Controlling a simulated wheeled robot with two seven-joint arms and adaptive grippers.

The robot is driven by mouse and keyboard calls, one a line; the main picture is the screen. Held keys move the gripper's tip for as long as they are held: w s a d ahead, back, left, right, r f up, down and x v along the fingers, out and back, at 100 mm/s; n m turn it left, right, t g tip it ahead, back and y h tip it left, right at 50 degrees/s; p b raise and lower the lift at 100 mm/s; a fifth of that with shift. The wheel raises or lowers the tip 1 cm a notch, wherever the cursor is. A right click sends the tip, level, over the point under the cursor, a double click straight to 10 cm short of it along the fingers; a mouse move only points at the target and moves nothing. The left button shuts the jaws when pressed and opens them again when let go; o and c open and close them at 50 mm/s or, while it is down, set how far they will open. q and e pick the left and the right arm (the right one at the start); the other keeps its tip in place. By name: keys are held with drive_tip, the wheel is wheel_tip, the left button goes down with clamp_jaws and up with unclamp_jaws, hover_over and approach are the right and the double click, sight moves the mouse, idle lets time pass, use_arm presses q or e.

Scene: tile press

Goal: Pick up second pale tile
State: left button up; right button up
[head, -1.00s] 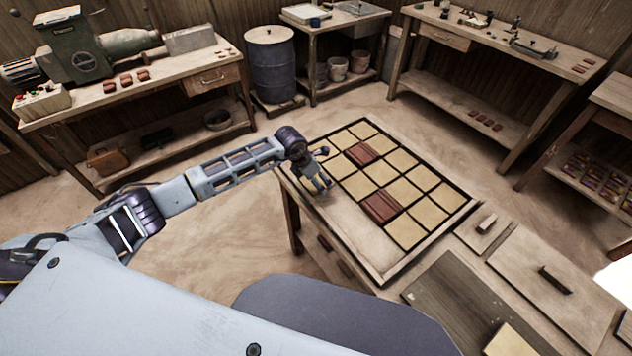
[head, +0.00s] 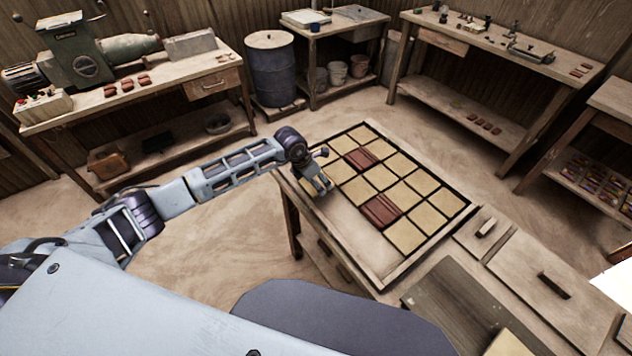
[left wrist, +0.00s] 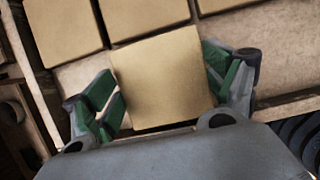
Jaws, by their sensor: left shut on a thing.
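My left gripper (head: 318,184) is over the near left side of the tile frame (head: 350,222). In the left wrist view its green fingers (left wrist: 162,92) are shut on a pale tile (left wrist: 165,80), one finger at each side. The held tile is slightly tilted against the row of pale tiles (left wrist: 143,15) in the frame beyond it. Other pale tiles (head: 382,176) lie in a grid, along with two dark red ones, one (head: 361,158) farther back and one (head: 380,210) nearer. My right gripper is in neither view.
Wooden boards with handles (head: 553,285) lie right of the frame. A bench with a machine (head: 85,62) stands at the left, and a blue barrel (head: 271,72) at the back. The near left strip of the frame is bare.

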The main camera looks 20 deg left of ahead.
use_arm(q)
wheel_tip(320, 180, up, 8)
drive_tip(key=shift+f+b, duration=0.15)
drive_tip(key=shift+b, duration=0.3)
drive_tip(key=shift+r, duration=0.65)
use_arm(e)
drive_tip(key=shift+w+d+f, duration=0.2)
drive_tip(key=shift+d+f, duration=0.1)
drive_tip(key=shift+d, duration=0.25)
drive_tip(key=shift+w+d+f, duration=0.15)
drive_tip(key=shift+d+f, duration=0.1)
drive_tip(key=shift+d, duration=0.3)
